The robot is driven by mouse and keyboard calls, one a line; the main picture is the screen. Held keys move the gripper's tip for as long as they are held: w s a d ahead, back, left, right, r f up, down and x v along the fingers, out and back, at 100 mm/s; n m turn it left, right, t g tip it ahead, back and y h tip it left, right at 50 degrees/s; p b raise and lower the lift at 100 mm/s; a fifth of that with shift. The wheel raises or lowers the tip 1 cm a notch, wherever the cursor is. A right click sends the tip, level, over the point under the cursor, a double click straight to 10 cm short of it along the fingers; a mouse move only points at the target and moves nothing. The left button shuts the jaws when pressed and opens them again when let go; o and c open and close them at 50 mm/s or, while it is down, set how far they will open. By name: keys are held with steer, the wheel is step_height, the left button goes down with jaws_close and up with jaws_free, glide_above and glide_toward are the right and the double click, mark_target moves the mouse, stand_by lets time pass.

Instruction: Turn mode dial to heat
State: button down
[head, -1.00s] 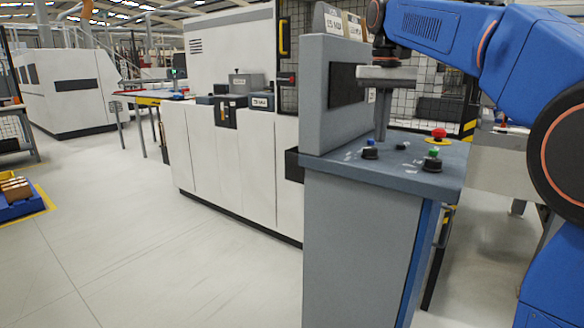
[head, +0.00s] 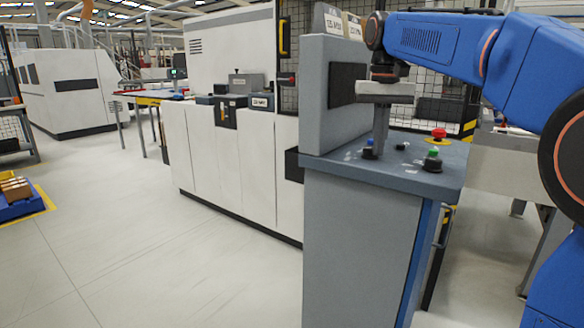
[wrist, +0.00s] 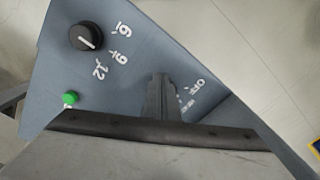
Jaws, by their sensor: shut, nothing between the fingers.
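A grey control console (head: 362,230) stands in front of me with a sloped top. A black dial (head: 369,154) sits at its left, with a blue button (head: 371,142) showing just behind it. My gripper (head: 379,152) is shut and empty, pointing down, its tips at or just behind this dial; contact cannot be told. In the wrist view, my fingers (wrist: 162,95) hide that dial; white lettering, partly covered, shows beside them. Another black dial (wrist: 86,36) with a white pointer and number marks is clear of my gripper; it also shows in the head view (head: 432,165).
A green button (head: 433,153) is behind the right dial, and a red mushroom button (head: 439,134) is farther back. A small black switch (head: 402,146) lies between the dials. An upright grey panel (head: 325,95) rises at the console's left. Open floor (head: 130,230) lies left.

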mark_target(367, 162)
steer(key=shift+w+a, duration=0.15)
steer(key=shift+a, duration=1.05)
stand_by(0.5)
steer(key=shift+s+a, duration=0.15)
steer(key=shift+s, duration=0.2)
step_height(367, 162, up, 6)
stand_by(0.4)
